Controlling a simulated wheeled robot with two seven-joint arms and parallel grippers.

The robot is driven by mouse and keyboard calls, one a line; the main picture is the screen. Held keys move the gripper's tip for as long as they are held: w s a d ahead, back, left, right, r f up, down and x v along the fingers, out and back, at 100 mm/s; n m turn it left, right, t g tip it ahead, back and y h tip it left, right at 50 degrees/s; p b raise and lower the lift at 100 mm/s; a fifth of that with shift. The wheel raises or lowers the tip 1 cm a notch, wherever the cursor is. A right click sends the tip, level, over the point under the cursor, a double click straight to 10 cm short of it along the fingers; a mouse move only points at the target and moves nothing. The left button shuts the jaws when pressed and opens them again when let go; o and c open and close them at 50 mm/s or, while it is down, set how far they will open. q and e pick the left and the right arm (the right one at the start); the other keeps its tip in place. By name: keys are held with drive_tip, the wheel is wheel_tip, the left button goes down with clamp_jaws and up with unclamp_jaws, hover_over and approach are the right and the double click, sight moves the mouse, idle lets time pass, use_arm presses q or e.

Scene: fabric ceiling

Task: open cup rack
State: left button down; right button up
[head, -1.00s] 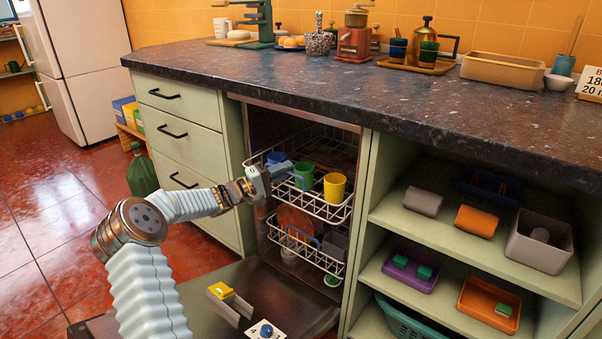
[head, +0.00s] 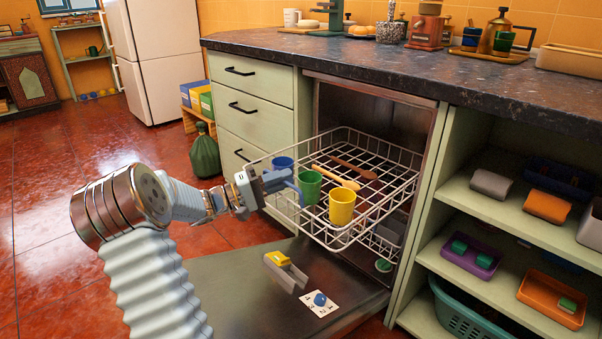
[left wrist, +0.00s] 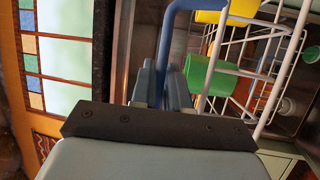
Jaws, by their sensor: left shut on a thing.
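The cup rack (head: 388,198) is a white wire upper rack, pulled out of the dishwasher over its lowered door (head: 225,290). It holds a blue cup (head: 283,163), a green cup (head: 310,188), a yellow cup (head: 342,207) and brown wooden utensils (head: 352,167). My left gripper (head: 276,181) is at the rack's front left, shut on the rack's blue handle (head: 297,187). In the left wrist view the blue handle (left wrist: 176,28) runs down between the gripper's fingers (left wrist: 165,85), whose grip is partly hidden. My right gripper is not in view.
A yellow-and-grey item (head: 285,268) and a card with a blue knob (head: 320,300) show by the door below the rack. Green drawers (head: 255,130) stand left and open shelves (head: 490,215) right. A dark green bag (head: 204,155) is on the floor.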

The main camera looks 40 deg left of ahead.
use_arm(q)
drive_tip(key=s, duration=0.6)
drive_tip(key=shift+s+a, duration=0.2)
drive_tip(key=shift+s, duration=0.05)
drive_tip(key=c, duration=1.2)
unclamp_jaws()
drive_tip(key=v, duration=1.4)
drive_tip(key=shift+w+f, duration=0.1)
